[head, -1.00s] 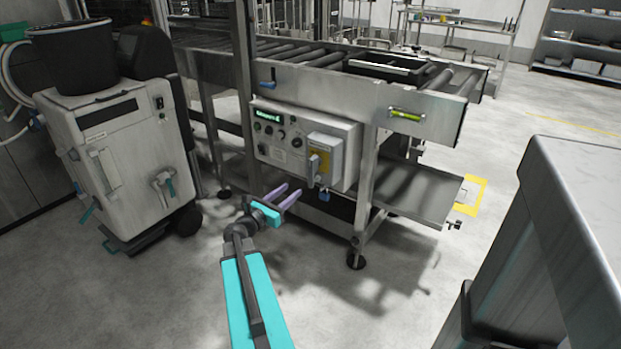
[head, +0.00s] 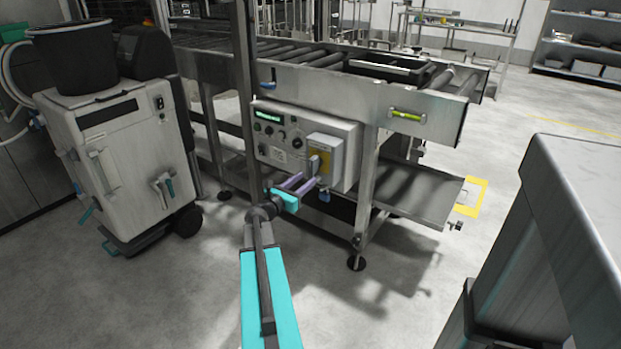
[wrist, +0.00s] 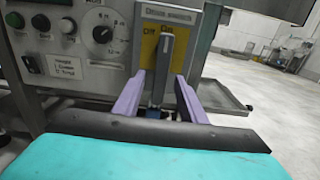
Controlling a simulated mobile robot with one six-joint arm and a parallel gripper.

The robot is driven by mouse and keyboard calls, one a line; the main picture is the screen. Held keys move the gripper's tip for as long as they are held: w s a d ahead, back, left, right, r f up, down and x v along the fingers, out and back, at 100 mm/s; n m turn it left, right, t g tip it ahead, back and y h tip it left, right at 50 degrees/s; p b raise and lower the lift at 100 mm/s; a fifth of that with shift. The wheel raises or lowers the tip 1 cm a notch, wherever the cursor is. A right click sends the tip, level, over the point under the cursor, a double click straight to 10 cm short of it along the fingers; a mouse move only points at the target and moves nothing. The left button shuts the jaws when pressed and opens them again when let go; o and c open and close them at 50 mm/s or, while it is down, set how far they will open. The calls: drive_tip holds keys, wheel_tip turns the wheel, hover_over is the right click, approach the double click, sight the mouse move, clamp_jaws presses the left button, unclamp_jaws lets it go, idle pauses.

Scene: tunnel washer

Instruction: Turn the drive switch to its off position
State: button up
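The drive switch (head: 325,145) is a grey box with a yellow plate on the front of the control panel. The wrist view shows its label, the yellow plate (wrist: 150,45) and a dark grey lever handle (wrist: 161,68), which stands nearly upright, leaning slightly. My gripper (wrist: 158,82) has two purple fingers spread apart, one on each side of the handle. I see gaps between fingers and handle. In the head view my gripper (head: 308,178) is just below and in front of the switch.
The control panel (head: 280,140) has a dial (wrist: 103,35), push buttons and a small display left of the switch. A blue padlock (head: 324,196) hangs below the box. A roller conveyor (head: 380,85) is above it. A white machine (head: 125,160) stands left; a grey cabinet (head: 570,230) is at right.

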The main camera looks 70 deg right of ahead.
sight(310, 176)
drive_tip(key=shift+x, duration=2.4)
drive_tip(key=shift+c, duration=0.5)
clamp_jaws()
drive_tip(key=shift+s+a, duration=0.1)
drive_tip(key=shift+a, duration=0.05)
